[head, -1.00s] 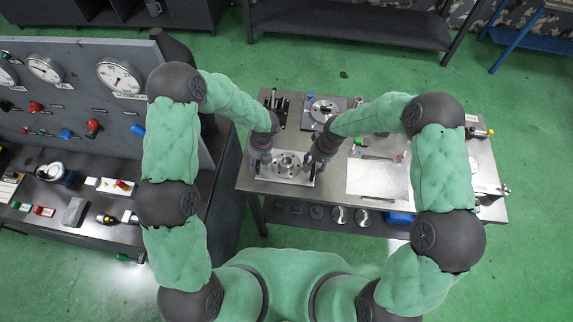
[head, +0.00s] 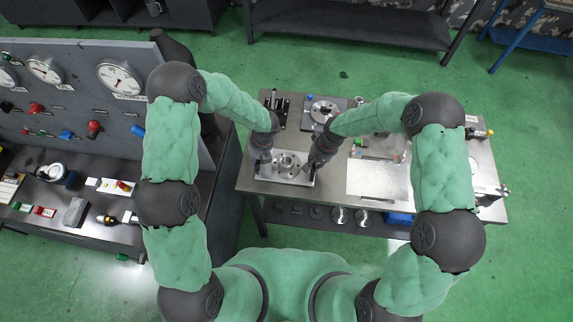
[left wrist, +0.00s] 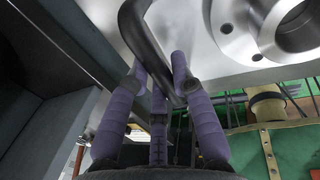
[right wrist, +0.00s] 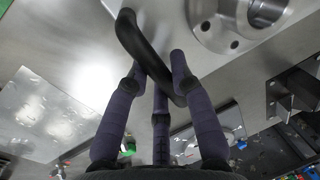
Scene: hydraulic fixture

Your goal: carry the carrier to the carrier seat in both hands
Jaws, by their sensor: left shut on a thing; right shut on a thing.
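The carrier (head: 287,167) is a pale metal plate with a round bored flange on top and a dark bar handle at each end. It is at the left part of the workbench, and I cannot tell whether it rests on the top or is just clear of it. My left gripper (head: 261,156) is shut on the left handle (left wrist: 142,30). My right gripper (head: 316,160) is shut on the right handle (right wrist: 142,42). The flange also shows in the left wrist view (left wrist: 262,30) and the right wrist view (right wrist: 238,22). I cannot tell which fitting is the carrier seat.
The workbench (head: 335,185) bears a dark fixture with a round disc (head: 322,109) behind the carrier and a bright flat plate (head: 378,179) to the right. A gauge panel (head: 120,76) stands at the left. Discs (head: 339,215) lie on a lower shelf.

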